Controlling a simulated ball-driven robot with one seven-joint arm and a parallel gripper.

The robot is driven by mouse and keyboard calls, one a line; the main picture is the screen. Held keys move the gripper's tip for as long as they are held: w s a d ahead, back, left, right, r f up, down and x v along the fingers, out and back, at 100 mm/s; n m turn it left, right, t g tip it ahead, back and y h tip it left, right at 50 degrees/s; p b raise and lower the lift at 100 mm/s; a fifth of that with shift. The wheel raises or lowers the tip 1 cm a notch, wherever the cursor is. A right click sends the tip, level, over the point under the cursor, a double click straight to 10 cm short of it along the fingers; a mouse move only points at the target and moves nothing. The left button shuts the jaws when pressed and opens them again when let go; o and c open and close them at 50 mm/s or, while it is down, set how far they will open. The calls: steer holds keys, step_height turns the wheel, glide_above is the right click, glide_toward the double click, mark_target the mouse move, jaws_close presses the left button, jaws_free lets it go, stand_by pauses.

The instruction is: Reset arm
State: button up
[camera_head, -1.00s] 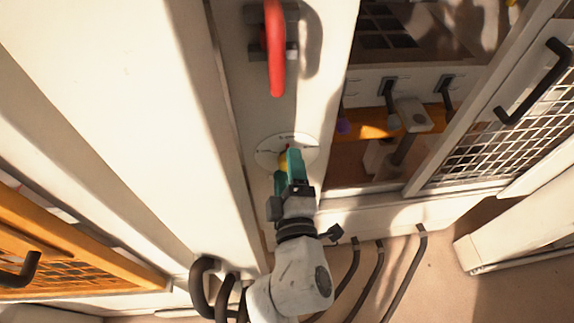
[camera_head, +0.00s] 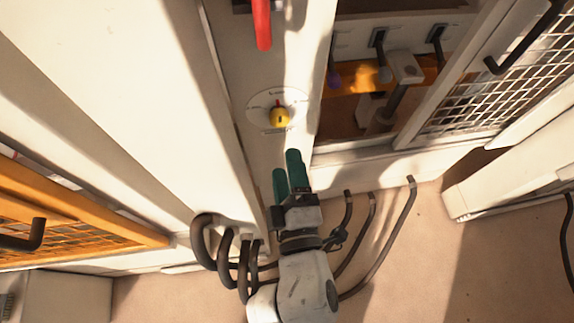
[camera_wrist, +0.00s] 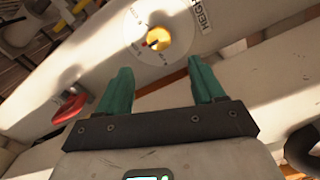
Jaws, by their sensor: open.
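My gripper (camera_head: 287,166) is open and empty, with two green fingers apart. It is in front of the pale machine panel, below the yellow knob (camera_head: 280,117) in the head view, clear of it. The knob sits on a round white dial plate (camera_head: 262,100). In the wrist view the knob (camera_wrist: 158,40) lies beyond and between the fingertips of my gripper (camera_wrist: 163,75), with a gap.
A red handle (camera_head: 262,25) is above the dial. To the right, an opening holds a grey lever-like part (camera_head: 404,68), beside a mesh door (camera_head: 490,100) with a black handle. Dark hoses (camera_head: 385,245) run near the floor. An orange mesh panel (camera_head: 60,215) is at the left.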

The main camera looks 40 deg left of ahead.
stand_by(0.3)
steer(key=w+d+f+m+g+h, duration=0.15)
steer(key=d+f+m+h, duration=0.3)
steer(key=d, duration=0.45)
steer(key=w+d+f+m+h, duration=0.3)
steer(key=d+m+h, duration=0.15)
steer(key=d, duration=0.55)
steer(key=w+d+f+m+g+h, duration=0.1)
steer(key=w+d+f+m+h, duration=0.25)
steer(key=d, duration=0.55)
steer(key=s+d+f+m+g, duration=0.2)
steer(key=s+d+m+g, duration=0.2)
steer(key=s, duration=0.5)
steer(key=s+d+f+m+g+h, duration=0.1)
steer(key=s+d+f+m+g, duration=0.2)
steer(key=s+d+m, duration=0.5)
steer(key=s+d+g, duration=0.1)
steer(key=d, duration=0.2)
steer(key=shift+s+d, duration=0.25)
steer(key=shift+w+h, duration=0.15)
steer(key=shift+h, duration=0.1)
